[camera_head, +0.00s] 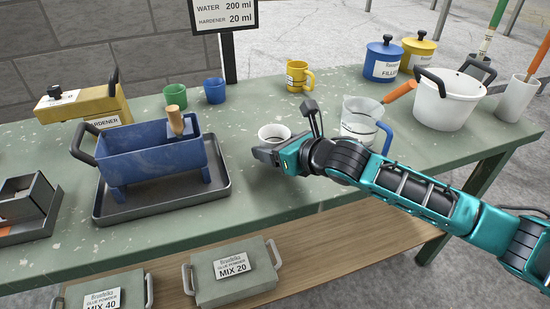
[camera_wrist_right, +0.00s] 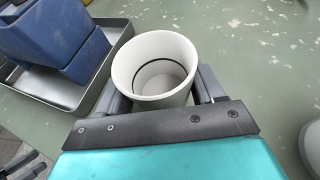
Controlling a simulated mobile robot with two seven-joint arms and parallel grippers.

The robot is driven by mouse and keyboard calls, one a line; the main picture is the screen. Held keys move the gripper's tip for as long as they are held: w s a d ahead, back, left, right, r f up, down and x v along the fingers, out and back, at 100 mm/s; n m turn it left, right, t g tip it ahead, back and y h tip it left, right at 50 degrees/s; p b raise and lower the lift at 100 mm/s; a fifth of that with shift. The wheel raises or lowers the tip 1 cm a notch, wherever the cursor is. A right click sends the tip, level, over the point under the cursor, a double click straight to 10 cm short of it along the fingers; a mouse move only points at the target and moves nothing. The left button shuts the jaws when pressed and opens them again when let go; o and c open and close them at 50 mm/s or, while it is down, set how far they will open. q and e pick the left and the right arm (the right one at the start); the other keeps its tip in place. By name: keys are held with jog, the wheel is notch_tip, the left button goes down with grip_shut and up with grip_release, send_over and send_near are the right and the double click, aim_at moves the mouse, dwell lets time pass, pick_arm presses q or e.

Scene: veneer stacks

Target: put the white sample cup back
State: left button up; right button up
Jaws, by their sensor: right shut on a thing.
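The white sample cup (camera_head: 272,132) is at the middle of the green table in the head view, beside the tray. My right gripper (camera_head: 268,152) is shut on it, with the arm coming in from the right. In the right wrist view the white cup (camera_wrist_right: 155,68) sits upright between the two fingers of the gripper (camera_wrist_right: 158,88). A dark ring line shows inside it, and it looks empty. I cannot tell whether its base touches the table.
A blue trough (camera_head: 150,160) stands in a dark tray (camera_head: 215,190) to the left. Green (camera_head: 175,93) and blue (camera_head: 215,90) cups and a yellow mug (camera_head: 298,76) stand behind. A clear jug (camera_head: 362,118) and white pot (camera_head: 450,100) are right.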

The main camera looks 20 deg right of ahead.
pick_arm(q)
jog(key=shift+f, duration=0.3)
pick_arm(e)
jog(key=shift+f, duration=1.5)
jog(key=shift+f, duration=0.1)
jog(key=o, duration=1.1)
pick_arm(q)
jog(key=shift+d, duration=0.1)
pick_arm(e)
jog(key=shift+s+r, duration=0.15)
jog(key=shift+r, duration=0.05)
jog(key=v, duration=1)
jog(key=shift+s+d+p, duration=0.1)
jog(key=shift+s+p, duration=0.05)
jog(key=shift+p, duration=0.15)
pick_arm(q)
jog(key=shift+s+a+r, duration=0.1)
jog(key=shift+s+a, duration=0.15)
jog(key=shift+a, duration=0.1)
pick_arm(e)
jog(key=shift+s+d+r, duration=0.25)
jog(key=shift+s+r, duration=0.1)
jog(key=shift+s, duration=0.25)
pick_arm(q)
jog(key=shift+r, duration=0.15)
